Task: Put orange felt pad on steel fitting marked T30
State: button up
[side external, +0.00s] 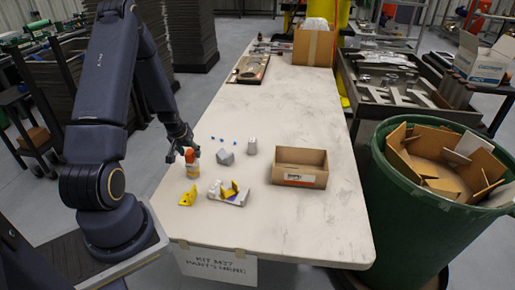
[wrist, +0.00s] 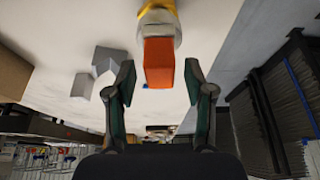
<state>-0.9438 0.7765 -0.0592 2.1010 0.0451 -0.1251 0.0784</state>
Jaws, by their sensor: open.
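An orange block-like piece (wrist: 159,62) lies between the open fingers of my gripper (wrist: 160,82) in the wrist view, with gaps on both sides. It adjoins a white and yellow bottle-like body (wrist: 158,14). In the side view the orange piece (side external: 190,155) tops this upright body (side external: 193,169), with my gripper (side external: 183,146) close around it. I cannot tell whether it is the felt pad or a cap. A grey faceted block (side external: 226,158) and a grey upright cylinder (side external: 252,146) stand to the right. No T30 mark is readable.
A yellow wedge (side external: 187,198) and a white-and-yellow item (side external: 229,193) lie near the front. Several small blue pieces (side external: 222,139) lie behind the grey block. An open cardboard box (side external: 300,178) stands to the right.

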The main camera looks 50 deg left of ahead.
jog(key=v, duration=1.1)
jog(key=w+d+r+m, duration=0.3)
jog(key=w+d+r, duration=0.1)
jog(key=d+r, duration=0.6)
jog(key=s+d+r+m+t+h, duration=0.1)
jog(key=s+d+r+m, duration=0.2)
jog(key=d, duration=0.7)
jog(key=s+d+r+m+t+h, duration=0.1)
jog(key=s+d+r, duration=0.4)
jog(key=d, duration=0.5)
notch_tip(320, 180, up, 3)
jog(key=shift+s+f+m+h, duration=0.25)
jog(key=shift+s+m+h, duration=0.25)
jog(key=shift+m, duration=0.5)
